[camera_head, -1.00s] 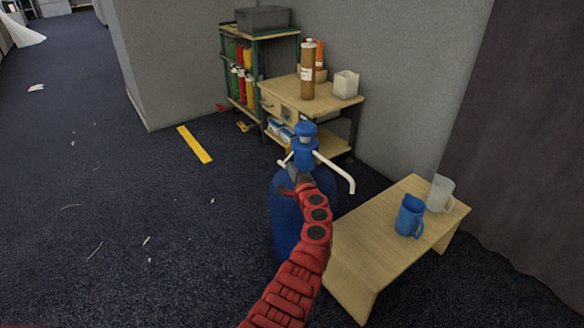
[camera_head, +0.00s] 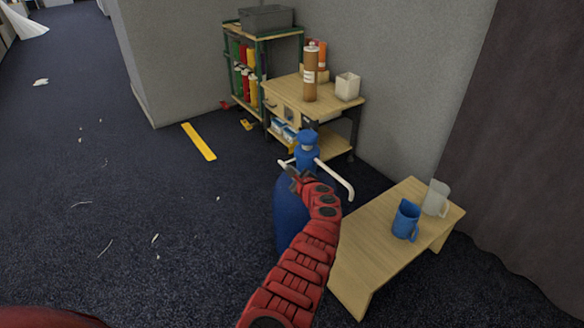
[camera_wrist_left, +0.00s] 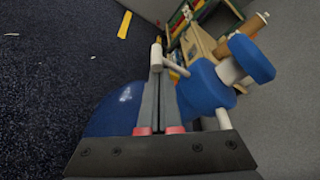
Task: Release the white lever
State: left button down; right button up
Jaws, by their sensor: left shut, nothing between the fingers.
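A blue tank (camera_head: 288,212) stands on the carpet with a blue pump head (camera_head: 308,150) on top. A short white lever (camera_head: 286,162) sticks out to the left of the head; a longer white spout (camera_head: 336,179) curves down to the right. My left gripper (camera_head: 292,172) is at the pump's near left side, close to the lever. In the left wrist view the two grey fingers (camera_wrist_left: 159,78) are together and empty. The lever's white end (camera_wrist_left: 156,58) shows right at the fingertips; I cannot tell whether they touch. My right gripper is not in view.
A wooden bench (camera_head: 375,240) with a blue mug (camera_head: 405,220) and a pale mug (camera_head: 437,198) stands close on the right. Behind are a wooden cart (camera_head: 335,100) and a shelf (camera_head: 263,35). Open carpet lies to the left.

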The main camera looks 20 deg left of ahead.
pick_arm(q)
jog(key=r+m+g+b, duration=0.1)
jog(key=m+g+y, duration=0.1)
jog(key=m, duration=0.1)
jog(key=shift+a+r+b, duration=0.1)
jog(key=shift+r+b, duration=0.25)
jog(key=shift+b, duration=0.05)
jog(key=shift+d+r+m, duration=0.1)
jog(key=shift+d+m, duration=0.1)
jog(key=shift+m, duration=0.1)
